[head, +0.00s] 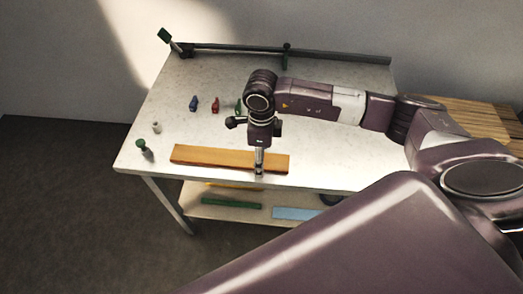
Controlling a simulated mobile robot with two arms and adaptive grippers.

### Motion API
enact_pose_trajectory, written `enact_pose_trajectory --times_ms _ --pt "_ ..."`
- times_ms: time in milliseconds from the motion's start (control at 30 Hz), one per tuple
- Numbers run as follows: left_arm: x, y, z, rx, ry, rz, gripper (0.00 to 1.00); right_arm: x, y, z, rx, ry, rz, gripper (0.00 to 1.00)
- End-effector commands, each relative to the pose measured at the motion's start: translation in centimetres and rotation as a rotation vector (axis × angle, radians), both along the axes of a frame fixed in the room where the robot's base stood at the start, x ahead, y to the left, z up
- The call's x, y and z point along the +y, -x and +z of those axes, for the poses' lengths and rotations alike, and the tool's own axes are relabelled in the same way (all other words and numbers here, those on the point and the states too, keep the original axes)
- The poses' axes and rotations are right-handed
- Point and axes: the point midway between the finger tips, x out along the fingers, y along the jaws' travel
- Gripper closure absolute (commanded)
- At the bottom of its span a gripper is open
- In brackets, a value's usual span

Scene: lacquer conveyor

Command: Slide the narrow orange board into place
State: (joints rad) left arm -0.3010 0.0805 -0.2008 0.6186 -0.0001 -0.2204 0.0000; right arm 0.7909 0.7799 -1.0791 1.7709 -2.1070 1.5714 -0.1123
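The narrow orange board (212,157) lies flat near the front edge of the pale worktable (180,118), its long side running roughly along that edge. My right gripper (259,170) points down over the right part of the board and covers a bit of it. The fingertips look close together at the board's front side, but I cannot tell whether they grip it or only stand in front of it. My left gripper is not in view.
Blue (193,103) and red (215,105) small items stand mid-table. A green-topped peg (142,146) is at the front left. A lower shelf (240,214) holds coloured boards.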

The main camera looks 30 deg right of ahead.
Motion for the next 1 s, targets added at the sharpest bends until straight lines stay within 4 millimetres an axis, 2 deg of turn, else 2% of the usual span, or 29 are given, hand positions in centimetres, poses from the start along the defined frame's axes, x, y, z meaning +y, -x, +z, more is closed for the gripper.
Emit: enact_pose_trajectory --times_ms 200,633,767,1000 --pt "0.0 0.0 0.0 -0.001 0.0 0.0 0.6 0.0 0.0 0.0 0.001 -0.001 0.0 0.38" --pt "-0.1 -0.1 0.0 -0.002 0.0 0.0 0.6 0.0 0.0 0.0 0.001 -0.001 0.0 0.86" --pt "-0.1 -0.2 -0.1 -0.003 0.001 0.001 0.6 0.2 -0.1 0.0 -0.001 -0.002 0.001 0.87" --pt "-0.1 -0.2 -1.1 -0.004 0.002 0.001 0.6 1.7 -1.2 -0.1 -0.002 -0.003 0.005 0.87"
